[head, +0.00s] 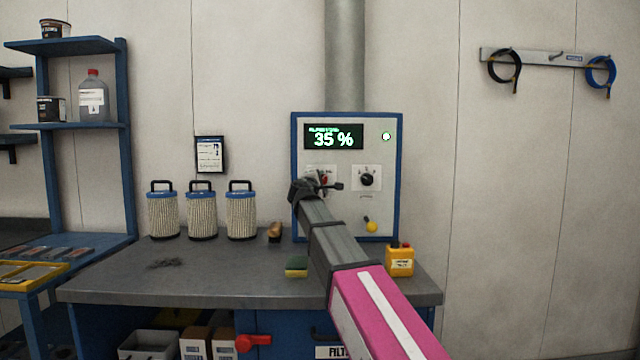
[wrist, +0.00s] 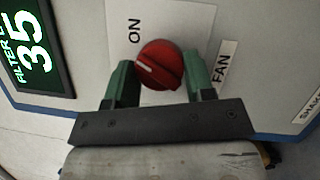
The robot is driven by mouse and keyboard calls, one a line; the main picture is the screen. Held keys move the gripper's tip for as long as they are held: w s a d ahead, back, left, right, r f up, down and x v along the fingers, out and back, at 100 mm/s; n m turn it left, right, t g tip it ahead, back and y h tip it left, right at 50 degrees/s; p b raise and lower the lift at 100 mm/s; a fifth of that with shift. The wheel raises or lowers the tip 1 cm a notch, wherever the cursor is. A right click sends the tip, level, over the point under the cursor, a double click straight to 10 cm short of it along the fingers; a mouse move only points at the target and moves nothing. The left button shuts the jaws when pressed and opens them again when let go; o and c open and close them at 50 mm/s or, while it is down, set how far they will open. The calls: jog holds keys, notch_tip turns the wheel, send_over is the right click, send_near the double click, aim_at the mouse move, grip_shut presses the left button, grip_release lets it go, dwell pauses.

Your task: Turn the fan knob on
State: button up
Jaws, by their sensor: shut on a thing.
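The red fan knob (wrist: 172,57) sits between the two green fingers of my gripper (wrist: 160,70) in the wrist view. The fingers are shut on its sides. A white mark on the knob points to the left in that view. The ON label (wrist: 135,31) is at its upper left, and the FAN label (wrist: 221,66) is at its right.
A black knob (head: 367,179) is right of the fan knob, with a yellow knob (head: 370,226) lower down. The workbench (head: 215,270) holds several filter cartridges (head: 202,212), a green sponge (head: 297,267) and a yellow container (head: 400,260). A green lamp (head: 386,136) shows beside the display.

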jog(key=shift+r+m+g, duration=0.1)
jog(key=shift+m+g, duration=0.4)
jog(key=shift+m, duration=0.8)
jog(key=o, duration=0.9)
jog(key=shift+v, duration=5.45)
jog(key=shift+s+d+r, duration=0.1)
jog(key=shift+d+r, duration=0.05)
